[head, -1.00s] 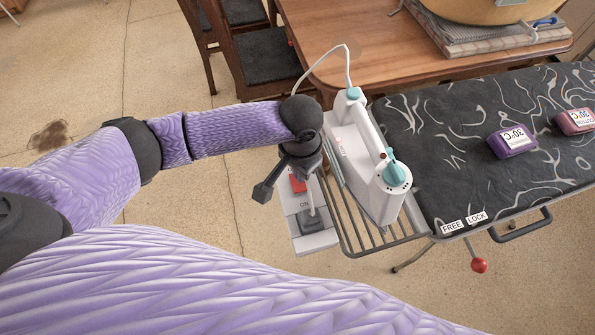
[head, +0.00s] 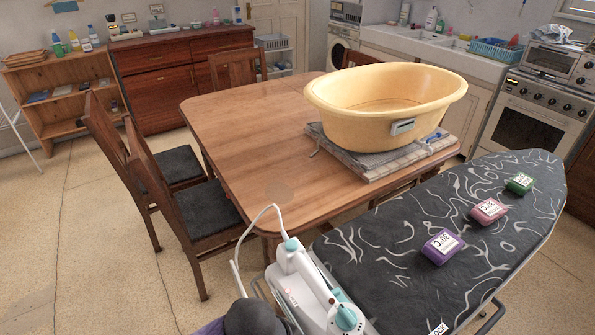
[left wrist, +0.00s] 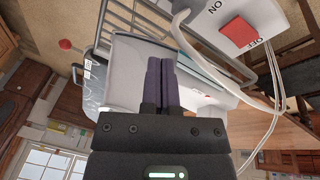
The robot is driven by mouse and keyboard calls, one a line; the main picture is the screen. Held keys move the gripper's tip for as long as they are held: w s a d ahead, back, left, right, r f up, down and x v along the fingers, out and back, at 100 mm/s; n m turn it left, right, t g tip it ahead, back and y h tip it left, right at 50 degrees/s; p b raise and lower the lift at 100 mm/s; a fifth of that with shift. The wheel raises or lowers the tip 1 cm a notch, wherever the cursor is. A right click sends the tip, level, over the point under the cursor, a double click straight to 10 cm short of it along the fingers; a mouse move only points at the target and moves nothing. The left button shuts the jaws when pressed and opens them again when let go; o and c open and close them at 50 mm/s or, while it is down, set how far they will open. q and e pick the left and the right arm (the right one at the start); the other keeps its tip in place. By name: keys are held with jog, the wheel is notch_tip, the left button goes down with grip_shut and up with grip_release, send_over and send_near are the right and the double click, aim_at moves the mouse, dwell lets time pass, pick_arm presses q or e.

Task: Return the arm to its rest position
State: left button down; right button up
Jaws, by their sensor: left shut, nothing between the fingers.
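My left gripper (left wrist: 160,62) shows in the left wrist view with its two dark purple fingers together and nothing between them. The white iron (left wrist: 128,75) lies behind the fingers in that view; I cannot tell whether they touch it. In the head view, the iron (head: 295,280) with teal parts stands at the near end of the ironing board, at the bottom. A dark joint of my left arm shows at the bottom edge beside the iron, and the fingers are hidden there. My right gripper is in neither view.
A switch box with a red switch (left wrist: 238,32) and a white cable are close to the gripper. The ironing board (head: 400,245) bears purple, pink and green labelled blocks. A wooden table (head: 235,120) holds a yellow basin (head: 350,120).

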pick_arm(q)
jog(key=s+a+r+n+t+y, duration=0.2)
jog(key=s+a+n+y, duration=0.15)
jog(key=s+a, duration=0.7)
notch_tip(320, 180, down, 23)
jog(key=s+a+g+b, duration=0.1)
jog(key=s+a+b, duration=0.1)
jog(key=b, duration=0.2)
jog(key=s+a+f+g+b, duration=0.1)
jog(key=s+a+f+b, duration=0.1)
jog(key=s+f, duration=0.9)
jog(key=shift+s+a+f, duration=0.2)
jog(key=shift+s+a, duration=0.2)
jog(key=shift+s, duration=0.35)
jog(key=shift+h, duration=0.25)
